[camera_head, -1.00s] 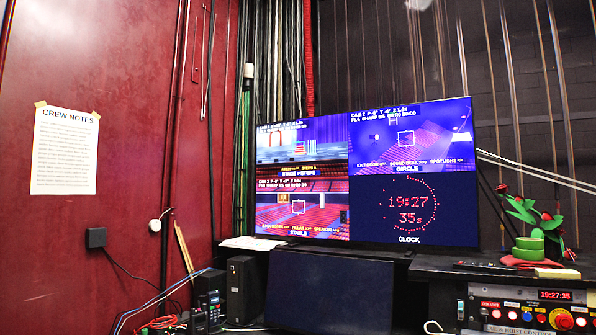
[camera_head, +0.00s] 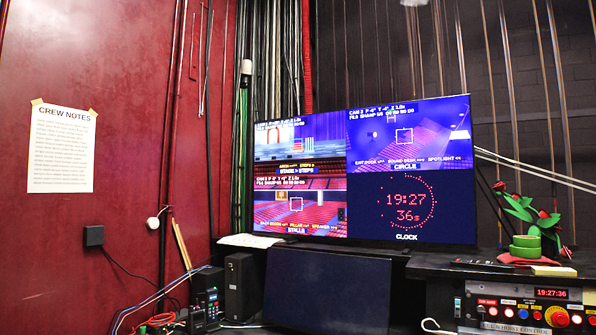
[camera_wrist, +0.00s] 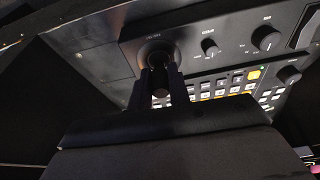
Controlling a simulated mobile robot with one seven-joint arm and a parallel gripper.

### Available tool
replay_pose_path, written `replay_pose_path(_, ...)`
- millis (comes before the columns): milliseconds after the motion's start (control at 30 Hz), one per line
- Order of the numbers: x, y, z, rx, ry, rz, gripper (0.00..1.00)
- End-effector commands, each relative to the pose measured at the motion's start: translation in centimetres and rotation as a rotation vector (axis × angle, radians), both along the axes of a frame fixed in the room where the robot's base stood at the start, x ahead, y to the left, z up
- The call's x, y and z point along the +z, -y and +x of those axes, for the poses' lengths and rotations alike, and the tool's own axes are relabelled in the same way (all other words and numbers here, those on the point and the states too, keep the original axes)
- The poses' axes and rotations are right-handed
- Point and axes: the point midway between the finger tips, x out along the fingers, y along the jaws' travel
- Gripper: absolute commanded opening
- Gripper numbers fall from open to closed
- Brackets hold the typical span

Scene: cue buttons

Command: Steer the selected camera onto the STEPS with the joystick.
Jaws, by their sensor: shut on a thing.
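In the wrist view my gripper (camera_wrist: 160,92) is shut on the joystick (camera_wrist: 158,62), which stands on a dark control panel (camera_wrist: 195,32) with knobs and buttons. The joystick's lower part is partly hidden between the fingers. My gripper is not in the head view. There a large screen (camera_head: 362,172) is split into quarters. The top left picture (camera_head: 300,140) is captioned STAGE > STEPS and shows a red arch (camera_head: 274,137) and a striped block (camera_head: 307,146). No centre frame mark can be made out in that picture.
The other quarters show CIRCLE (camera_head: 408,135), STALLS (camera_head: 300,213) and a clock (camera_head: 406,208). A hoist control box (camera_head: 525,307) with coloured buttons and a plant (camera_head: 530,230) stand at the right. Crew notes (camera_head: 61,147) hang on the red wall. Small lit keys (camera_wrist: 228,88) lie beside the joystick.

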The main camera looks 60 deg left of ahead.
Motion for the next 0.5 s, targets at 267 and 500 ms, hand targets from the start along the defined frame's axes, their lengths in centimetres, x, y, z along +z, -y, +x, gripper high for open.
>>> replay_pose_path(267,0.06,0.06,0.02,-0.001,0.001,0.000,0.34)
replay_pose_path(500,0.03,0.02,0.00,0.000,0.000,0.000,0.38)
